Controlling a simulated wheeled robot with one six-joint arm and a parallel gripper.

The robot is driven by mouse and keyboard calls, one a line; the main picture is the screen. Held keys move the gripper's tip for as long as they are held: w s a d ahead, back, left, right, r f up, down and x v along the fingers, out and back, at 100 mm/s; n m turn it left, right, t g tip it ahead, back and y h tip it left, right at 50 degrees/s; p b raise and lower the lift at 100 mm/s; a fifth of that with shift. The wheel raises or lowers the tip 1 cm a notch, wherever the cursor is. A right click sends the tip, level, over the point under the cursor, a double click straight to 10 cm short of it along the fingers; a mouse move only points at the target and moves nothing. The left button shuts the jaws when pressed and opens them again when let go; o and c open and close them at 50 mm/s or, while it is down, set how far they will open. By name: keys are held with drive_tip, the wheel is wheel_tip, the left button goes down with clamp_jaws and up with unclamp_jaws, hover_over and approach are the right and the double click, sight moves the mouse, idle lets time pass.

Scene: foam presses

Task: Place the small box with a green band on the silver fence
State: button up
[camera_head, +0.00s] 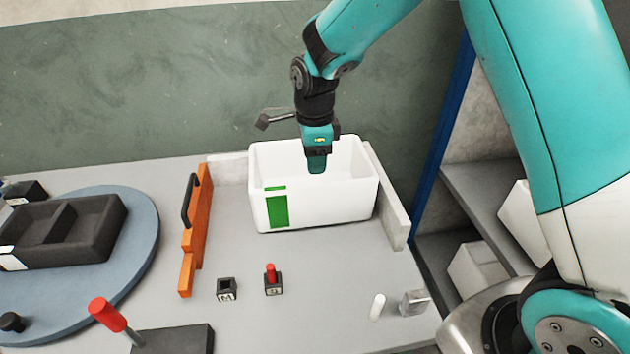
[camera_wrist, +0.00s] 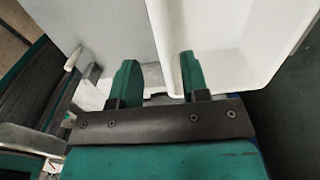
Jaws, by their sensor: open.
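The white open-topped box with a green band (camera_head: 327,212) on its front stands upright on the grey table. My gripper (camera_head: 317,168) points down at the box, its tip overlapping the box opening in the head view. In the wrist view my gripper (camera_wrist: 158,78) has two green fingers spread apart with nothing held. A rim of the white box (camera_wrist: 165,45) runs between them, the right finger on the inner side; whether either touches it I cannot tell. A light grey low fence (camera_head: 392,205) stands along the box's right side, with another piece behind left.
An orange fence with a black handle (camera_head: 196,235) stands left of the box. Two small buttons, one with a red peg (camera_head: 271,280), a white cylinder (camera_head: 377,306) and a silver block (camera_head: 413,302) are in front. A dark tray (camera_head: 95,232) sits on a blue disc at left.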

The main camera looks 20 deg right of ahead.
drive_tip(key=s+a+r+n+y, duration=0.1)
drive_tip(key=s+a+r+n, duration=0.1)
drive_tip(key=s+r+n, duration=0.75)
drive_tip(key=s+a+r+n+y, duration=0.1)
drive_tip(key=s+r+n, duration=0.1)
drive_tip(key=s+n, duration=0.7)
drive_tip(key=s+a+r+n+y, duration=0.1)
drive_tip(key=s+r+n+y, duration=0.1)
drive_tip(key=s+n, duration=0.7)
drive_tip(key=shift+s+a+r, duration=0.15)
drive_tip(key=shift+s+a, duration=0.1)
drive_tip(key=shift+s, duration=0.05)
